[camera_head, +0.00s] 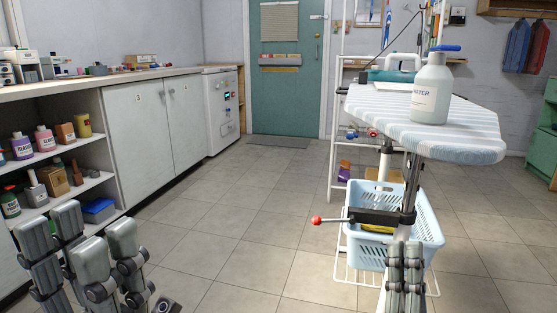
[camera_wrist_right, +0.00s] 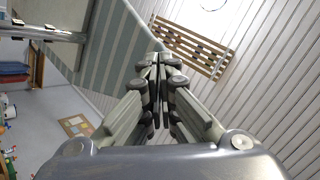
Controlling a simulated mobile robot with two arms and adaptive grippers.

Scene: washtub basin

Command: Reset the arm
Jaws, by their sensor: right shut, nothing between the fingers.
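My left gripper (camera_head: 86,232) is at the lower left of the head view. Its grey fingers stand apart with nothing between them. My right gripper (camera_head: 406,246) is at the bottom of the head view, in front of the blue basket and below the ironing board. Its two fingers point up side by side, pressed together. In the right wrist view the right gripper (camera_wrist_right: 159,60) has its fingertips meeting, with nothing held. The striped ironing board (camera_head: 470,140) also shows at the upper left of the wrist view (camera_wrist_right: 105,50).
A water bottle (camera_head: 431,90) and a teal iron (camera_head: 392,75) stand on the ironing board. A light blue basket (camera_head: 428,232) sits under it, close behind my right gripper. Shelves and white cabinets (camera_head: 145,120) line the left wall. The middle floor (camera_head: 235,220) is clear.

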